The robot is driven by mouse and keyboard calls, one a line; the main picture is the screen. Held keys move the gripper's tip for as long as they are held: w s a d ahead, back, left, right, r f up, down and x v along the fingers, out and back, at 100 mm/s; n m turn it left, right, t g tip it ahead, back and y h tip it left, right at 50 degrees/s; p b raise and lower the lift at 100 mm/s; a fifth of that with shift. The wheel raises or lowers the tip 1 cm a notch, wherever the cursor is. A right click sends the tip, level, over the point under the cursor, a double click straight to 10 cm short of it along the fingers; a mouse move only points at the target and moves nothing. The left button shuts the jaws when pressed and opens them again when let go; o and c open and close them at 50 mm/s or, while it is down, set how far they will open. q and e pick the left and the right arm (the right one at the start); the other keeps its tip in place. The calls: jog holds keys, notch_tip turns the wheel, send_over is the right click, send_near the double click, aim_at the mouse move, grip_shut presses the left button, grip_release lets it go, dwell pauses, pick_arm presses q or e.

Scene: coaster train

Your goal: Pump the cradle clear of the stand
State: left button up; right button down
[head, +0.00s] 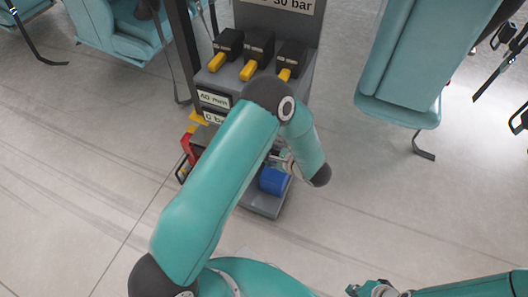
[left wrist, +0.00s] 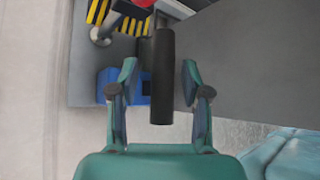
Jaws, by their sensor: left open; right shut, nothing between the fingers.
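In the left wrist view a black cylindrical handle (left wrist: 163,75) runs lengthwise between the fingers of my left gripper (left wrist: 158,85). The left gripper is open, with a gap on each side of the handle; I cannot tell whether the handle is at fingertip depth. In the head view this gripper is at a grey unit (head: 262,206), mostly hidden by my arm. A blue part (head: 273,181) sits low on the unit, and a blue block (left wrist: 110,86) shows in the left wrist view. My right gripper (head: 367,288) is shut and empty at the bottom edge. I cannot make out the cradle or stand.
The grey unit carries several black blocks with yellow levers (head: 249,70) and a "30 bar" panel (head: 281,5). A red part (head: 188,141) is at its left side. Teal seats (head: 404,65) hang at upper right and upper left. Yellow-black stripes (left wrist: 97,12) show near the handle.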

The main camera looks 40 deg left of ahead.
pick_arm(q)
jog(key=shift+b+x, duration=0.4)
jog(key=shift+x, duration=1.35)
